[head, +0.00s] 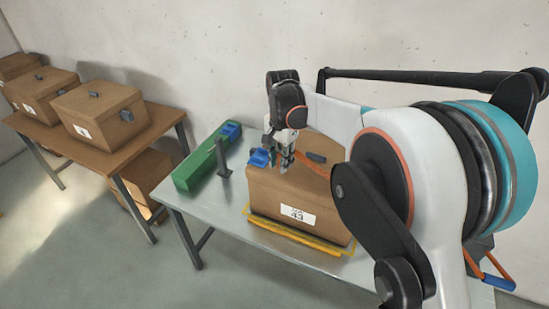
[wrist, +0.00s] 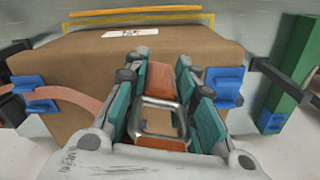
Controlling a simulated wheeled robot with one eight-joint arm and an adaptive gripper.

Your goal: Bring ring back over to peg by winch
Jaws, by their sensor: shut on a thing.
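The ring (wrist: 150,121) is a rectangular metal loop on an orange-brown strap (wrist: 72,97). My gripper (wrist: 161,100) is shut on the ring end, with teal fingers on both sides. In the head view, my gripper (head: 283,157) is above the left part of the top of a cardboard box (head: 262,195) labelled 43. The strap (head: 318,168) shows on the box top to its right. A dark upright post (head: 223,160) stands left of the box. I cannot tell whether it is the peg by the winch. My arm hides part of the right side.
The box stands on a grey metal table (head: 205,205), with a yellow frame (head: 290,236) along its front. A green beam (head: 197,165) lies at the table's left. Blue guides (wrist: 226,86) sit at the box edges. A brown table (head: 110,150) at left holds several boxes.

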